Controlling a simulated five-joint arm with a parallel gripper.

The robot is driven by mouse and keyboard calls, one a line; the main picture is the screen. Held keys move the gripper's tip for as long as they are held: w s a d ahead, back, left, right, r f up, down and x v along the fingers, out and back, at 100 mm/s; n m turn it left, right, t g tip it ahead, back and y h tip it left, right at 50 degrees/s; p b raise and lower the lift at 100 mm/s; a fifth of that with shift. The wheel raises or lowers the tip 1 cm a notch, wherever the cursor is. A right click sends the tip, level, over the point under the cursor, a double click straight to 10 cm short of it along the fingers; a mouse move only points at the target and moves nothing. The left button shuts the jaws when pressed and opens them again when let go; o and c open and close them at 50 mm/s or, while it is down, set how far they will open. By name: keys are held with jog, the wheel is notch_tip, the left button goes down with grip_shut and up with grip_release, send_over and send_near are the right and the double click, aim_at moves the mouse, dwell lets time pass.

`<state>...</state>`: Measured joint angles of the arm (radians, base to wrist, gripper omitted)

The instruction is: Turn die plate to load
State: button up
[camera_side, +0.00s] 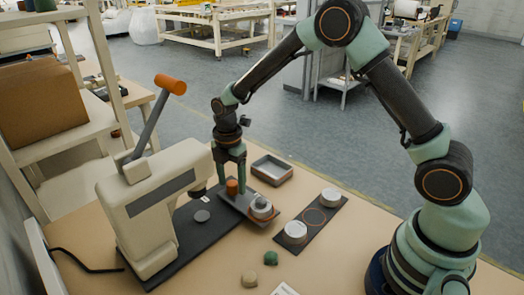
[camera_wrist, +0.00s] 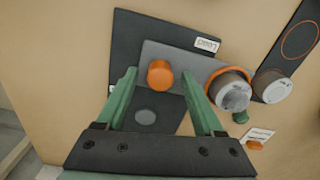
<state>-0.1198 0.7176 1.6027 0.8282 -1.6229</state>
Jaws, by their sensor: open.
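The die plate (camera_side: 238,200) is a flat grey bar on the press's dark base. It also shows in the wrist view (camera_wrist: 196,64). An orange knob (camera_wrist: 160,74) stands on it, and a round metal cup with an orange rim (camera_wrist: 229,90) sits at its right end. In the side view, that end (camera_side: 262,208) points toward the lower right. The word "Load" (camera_wrist: 207,44) is on a white label on the dark base, upside down in the wrist view. My gripper (camera_wrist: 159,73) is open, its green fingers on either side of the knob, with visible gaps.
The cream press (camera_side: 150,205) with its orange-tipped lever (camera_side: 170,84) stands left of my gripper. A grey tray (camera_side: 271,171) lies behind. A green button (camera_side: 270,258) and a beige one (camera_side: 249,280) are in front.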

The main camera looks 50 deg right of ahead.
notch_tip(320, 180, up, 12)
jog(key=shift+f, duration=0.2)
dwell(0.4)
jog(key=s+d+r+m+t, duration=0.2)
jog(key=s+r+m, duration=0.2)
jog(key=s+m, duration=0.4)
jog(key=s+d+r+m+t, duration=0.3)
jog(key=s+r+m, duration=0.2)
jog(key=s+m, duration=0.4)
jog(key=m, duration=0.3)
jog(key=shift+s+d+r+t, duration=0.15)
jog(key=shift+s+d+t, duration=0.1)
jog(key=shift+t, duration=0.05)
